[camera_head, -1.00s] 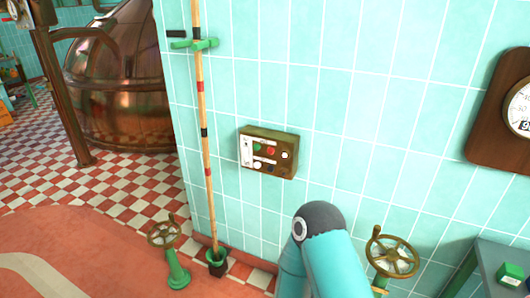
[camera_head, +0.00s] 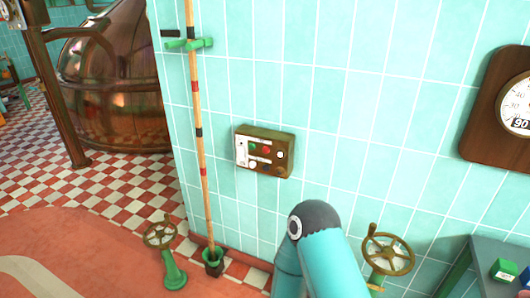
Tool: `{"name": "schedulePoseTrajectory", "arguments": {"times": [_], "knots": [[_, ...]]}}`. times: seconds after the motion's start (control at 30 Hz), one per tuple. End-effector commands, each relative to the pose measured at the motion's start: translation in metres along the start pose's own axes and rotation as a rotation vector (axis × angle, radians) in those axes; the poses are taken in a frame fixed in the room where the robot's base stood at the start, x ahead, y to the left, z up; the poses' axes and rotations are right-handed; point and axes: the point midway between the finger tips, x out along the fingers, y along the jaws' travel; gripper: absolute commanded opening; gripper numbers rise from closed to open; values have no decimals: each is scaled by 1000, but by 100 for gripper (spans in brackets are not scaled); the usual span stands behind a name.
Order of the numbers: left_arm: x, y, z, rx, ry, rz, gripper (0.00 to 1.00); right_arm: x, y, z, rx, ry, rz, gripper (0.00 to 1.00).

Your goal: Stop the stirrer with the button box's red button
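The button box (camera_head: 264,151) is a brown box with a light front panel, fixed on the turquoise tiled wall. Its red button (camera_head: 266,149) sits in the upper row of the panel, beside a green one. A white button and a dark one also show on it. A teal arm link of mine (camera_head: 323,262) with a dark rounded joint rises at the bottom, below and right of the box, apart from it. Neither gripper shows in this view. The stirrer itself cannot be made out.
A banded wooden pole (camera_head: 199,131) stands in a dark green holder (camera_head: 213,261) left of the box. Two handwheels, one on a green stand (camera_head: 161,236) and one brass (camera_head: 388,254), stand low. A copper kettle (camera_head: 114,95) is back left. A gauge (camera_head: 517,105) hangs right.

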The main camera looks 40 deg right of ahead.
Motion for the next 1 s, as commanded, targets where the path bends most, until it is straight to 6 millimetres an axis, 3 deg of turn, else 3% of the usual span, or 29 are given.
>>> {"name": "schedulePoseTrajectory", "arguments": {"times": [0.03, 0.33, 1.0], "knots": [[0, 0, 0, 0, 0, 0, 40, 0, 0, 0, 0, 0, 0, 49], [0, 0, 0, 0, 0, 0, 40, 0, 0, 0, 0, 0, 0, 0], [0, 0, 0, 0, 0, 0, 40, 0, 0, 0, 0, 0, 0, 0]]}}
